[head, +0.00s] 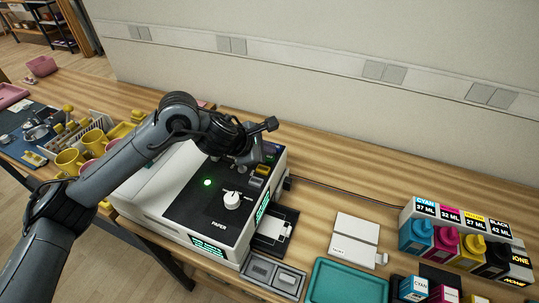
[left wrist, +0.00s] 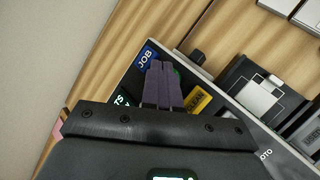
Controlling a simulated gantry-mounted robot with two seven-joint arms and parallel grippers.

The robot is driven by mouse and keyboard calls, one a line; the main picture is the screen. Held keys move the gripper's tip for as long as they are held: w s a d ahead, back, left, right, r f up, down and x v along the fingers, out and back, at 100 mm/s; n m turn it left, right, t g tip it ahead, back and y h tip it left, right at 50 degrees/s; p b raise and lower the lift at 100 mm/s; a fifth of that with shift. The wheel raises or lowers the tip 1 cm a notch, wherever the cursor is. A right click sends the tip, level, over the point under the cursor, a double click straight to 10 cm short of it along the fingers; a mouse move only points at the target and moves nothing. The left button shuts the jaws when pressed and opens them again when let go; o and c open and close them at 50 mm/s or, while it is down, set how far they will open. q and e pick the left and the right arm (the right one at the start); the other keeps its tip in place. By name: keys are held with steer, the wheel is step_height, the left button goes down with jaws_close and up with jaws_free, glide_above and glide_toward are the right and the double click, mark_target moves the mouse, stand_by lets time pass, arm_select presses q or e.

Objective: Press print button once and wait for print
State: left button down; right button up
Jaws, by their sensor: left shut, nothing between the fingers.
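The white printer (head: 152,185) stands on the wooden bench with a black top panel. The panel carries a lit green light (head: 207,183), a white knob (head: 231,200) and a yellow button (head: 263,170). In the left wrist view a blue JOB label (left wrist: 147,56) and a yellow CLEAN label (left wrist: 199,100) lie either side of my fingertips. My left gripper (head: 246,166) is shut and empty over the panel's far right part; its fingers also show in the left wrist view (left wrist: 160,82). A sliver of green shows beside the fingertips. The print button's label is hidden, and I cannot tell whether the fingers touch.
Right of the printer are a black tray (head: 277,232), a white box (head: 355,240) and a teal tray (head: 346,284). Ink bottles (head: 415,236) stand in a rack at the far right. Yellow mugs (head: 69,161) stand at left. The bench behind is clear.

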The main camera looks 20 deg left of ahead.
mark_target(267, 159)
arm_select(q)
steer(key=shift+r, duration=0.35)
steer(key=shift+r+p, duration=1.65)
steer(key=shift+r, duration=0.75)
